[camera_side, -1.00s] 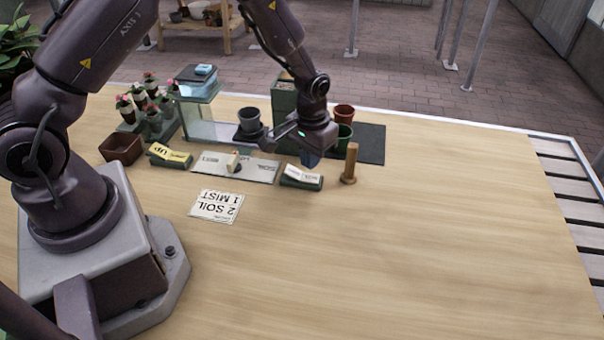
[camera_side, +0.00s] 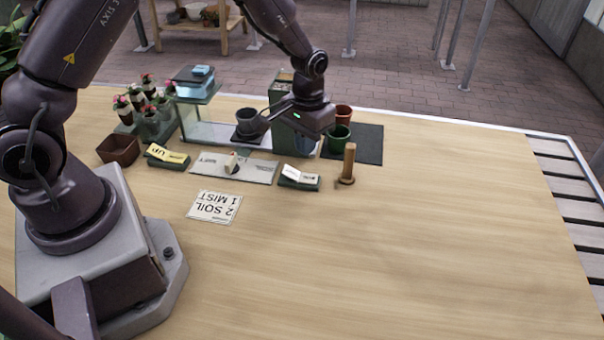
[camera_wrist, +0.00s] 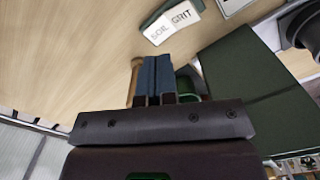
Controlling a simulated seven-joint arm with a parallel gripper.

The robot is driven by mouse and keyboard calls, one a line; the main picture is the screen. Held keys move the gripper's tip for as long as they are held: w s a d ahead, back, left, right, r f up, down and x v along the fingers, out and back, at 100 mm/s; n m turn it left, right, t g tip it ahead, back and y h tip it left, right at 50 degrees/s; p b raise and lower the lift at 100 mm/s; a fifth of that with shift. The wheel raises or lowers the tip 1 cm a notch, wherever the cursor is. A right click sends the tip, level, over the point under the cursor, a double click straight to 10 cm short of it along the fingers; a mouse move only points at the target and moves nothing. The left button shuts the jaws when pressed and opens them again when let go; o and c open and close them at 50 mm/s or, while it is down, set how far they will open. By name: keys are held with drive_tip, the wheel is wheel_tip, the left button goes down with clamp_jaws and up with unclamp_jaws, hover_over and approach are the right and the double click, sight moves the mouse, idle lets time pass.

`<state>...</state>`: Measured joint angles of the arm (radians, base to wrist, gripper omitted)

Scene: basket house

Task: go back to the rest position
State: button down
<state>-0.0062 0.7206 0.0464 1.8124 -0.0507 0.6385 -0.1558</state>
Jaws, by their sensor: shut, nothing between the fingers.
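My gripper (camera_side: 304,149) hangs above the back of the table, in front of the tall green box (camera_side: 284,98). In the wrist view its two blue fingers (camera_wrist: 155,72) are together with nothing between them. The fingertips are partly hidden in the side view. A wooden peg (camera_side: 348,165) stands upright on the table to the right of my gripper. A green holder with a white label (camera_side: 300,177) is below and in front of it; in the wrist view its label reads "SOIL" and "GRIT" (camera_wrist: 172,22).
Green (camera_side: 339,138) and terracotta (camera_side: 344,115) pots stand on a dark mat (camera_side: 369,146) at the back. A grey pot (camera_side: 249,122), glass case (camera_side: 203,126) and flowerpots (camera_side: 147,119) are to the left. A "2 SOIL 1 MIST" card (camera_side: 214,206) lies flat. The table's right front is clear.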

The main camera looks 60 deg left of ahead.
drive_tip(key=s+d+r+m+t, duration=0.1)
drive_tip(key=s+r+t, duration=0.2)
drive_tip(key=s+r, duration=0.7)
drive_tip(key=s+r+m+t, duration=0.1)
drive_tip(key=s+r+t, duration=0.2)
drive_tip(key=s+r, duration=0.8)
wheel_tip(320, 180, up, 4)
drive_tip(key=shift+d+r+m, duration=0.25)
drive_tip(key=shift+d+m, duration=0.1)
drive_tip(key=shift+m, duration=0.05)
